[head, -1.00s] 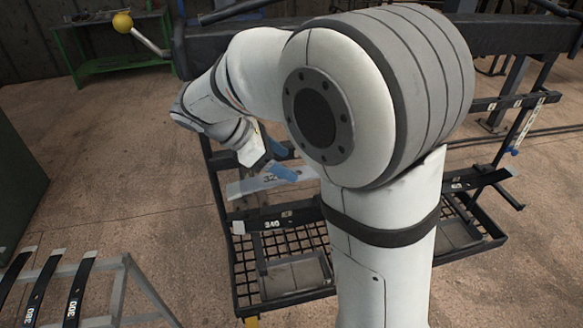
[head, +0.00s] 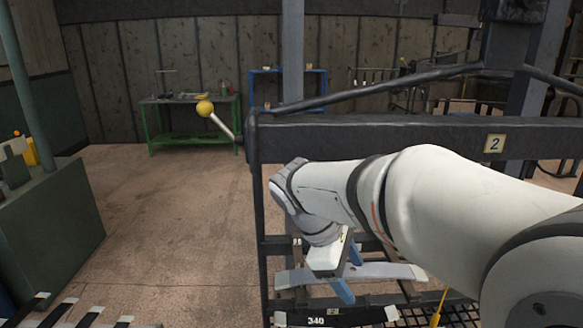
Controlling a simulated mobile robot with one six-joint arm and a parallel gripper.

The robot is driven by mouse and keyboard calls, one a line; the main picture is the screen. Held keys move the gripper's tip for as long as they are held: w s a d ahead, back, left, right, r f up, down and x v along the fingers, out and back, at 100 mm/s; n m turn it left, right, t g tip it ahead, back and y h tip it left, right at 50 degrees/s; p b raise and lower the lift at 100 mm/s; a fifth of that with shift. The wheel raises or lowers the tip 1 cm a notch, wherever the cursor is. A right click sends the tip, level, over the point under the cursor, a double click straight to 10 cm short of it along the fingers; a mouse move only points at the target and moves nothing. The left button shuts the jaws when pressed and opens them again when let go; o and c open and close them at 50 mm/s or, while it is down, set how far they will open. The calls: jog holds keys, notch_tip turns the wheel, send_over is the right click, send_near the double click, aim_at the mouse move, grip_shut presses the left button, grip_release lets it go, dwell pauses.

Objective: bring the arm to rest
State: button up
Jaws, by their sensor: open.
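My white arm reaches in from the right edge and bends down at its wrist. My gripper (head: 348,272) hangs below the wrist, with two blue fingers apart. It is at the black rack (head: 375,135), low on its near side. A pale grey flat strip (head: 395,270) runs across the rack right by the fingers. I cannot tell whether the fingers touch the strip. My arm hides part of the rack.
A dark strip labelled 340 (head: 316,321) lies lower on the rack. Several dark strips (head: 85,318) lie at the bottom left. A dark green cabinet (head: 55,225) stands at left. A green bench (head: 188,122) is at the back. Open floor (head: 165,215) lies between.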

jog(key=s+d+f+m+t+y+b, duration=0.2)
jog(key=s+f+m+y, duration=0.3)
jog(key=s+m, duration=0.5)
notch_tip(320, 180, down, 2)
jog(key=d+m+t, duration=0.1)
jog(key=m, duration=0.2)
jog(key=shift+s+y, duration=0.3)
jog(key=shift+s, duration=0.1)
